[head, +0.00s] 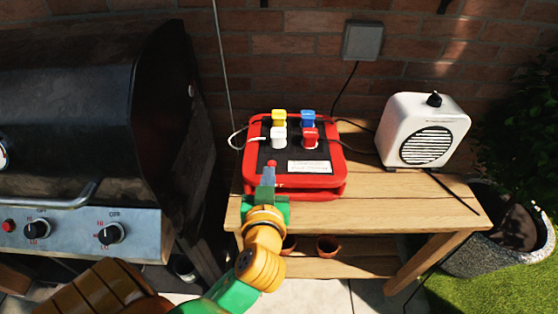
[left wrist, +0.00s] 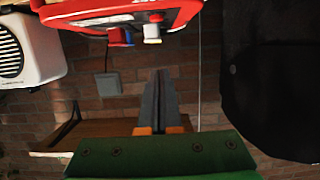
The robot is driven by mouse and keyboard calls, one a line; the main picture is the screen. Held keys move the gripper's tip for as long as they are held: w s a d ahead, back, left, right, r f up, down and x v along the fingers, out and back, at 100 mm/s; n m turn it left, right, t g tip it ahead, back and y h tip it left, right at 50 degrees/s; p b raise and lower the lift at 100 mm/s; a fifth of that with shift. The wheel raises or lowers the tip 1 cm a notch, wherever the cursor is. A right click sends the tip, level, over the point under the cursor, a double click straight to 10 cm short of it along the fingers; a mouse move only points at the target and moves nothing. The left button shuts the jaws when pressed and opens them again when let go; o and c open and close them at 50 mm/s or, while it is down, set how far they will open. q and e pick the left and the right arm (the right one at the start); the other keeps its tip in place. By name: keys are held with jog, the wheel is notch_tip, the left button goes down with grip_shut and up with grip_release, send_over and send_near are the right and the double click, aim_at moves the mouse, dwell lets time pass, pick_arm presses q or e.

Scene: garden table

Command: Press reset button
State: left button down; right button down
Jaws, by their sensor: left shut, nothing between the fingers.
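A red power box (head: 334,178) with a black top stands on the wooden table, and its red edge shows at the top of the left wrist view (left wrist: 75,14). A small red button (head: 272,163) sits on its near left part, beside a white label (head: 309,167). My left gripper (head: 268,174) is shut and empty, with its fingertips just in front of the button in the head view. I cannot tell whether they touch it. The shut fingers also show in the left wrist view (left wrist: 158,78). My right gripper is not in view.
Yellow (head: 278,117), white (head: 279,137), blue (head: 308,118) and red (head: 310,137) plugs stand on the box. A black grill (head: 75,90) stands close on the left. The front of the table (head: 390,212) is clear.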

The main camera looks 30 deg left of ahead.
pick_arm(q)
jog(key=p, duration=0.1)
send_over(271, 164)
jog(key=s+d, duration=0.2)
jog(key=shift+a+f, duration=0.25)
jog(key=shift+f, duration=0.85)
jog(key=f, duration=0.3)
jog(key=shift+w+a+f+b, duration=0.15)
jog(key=shift+w+f+b, duration=0.1)
jog(key=shift+f+b, duration=0.1)
jog(key=shift+f, duration=0.35)
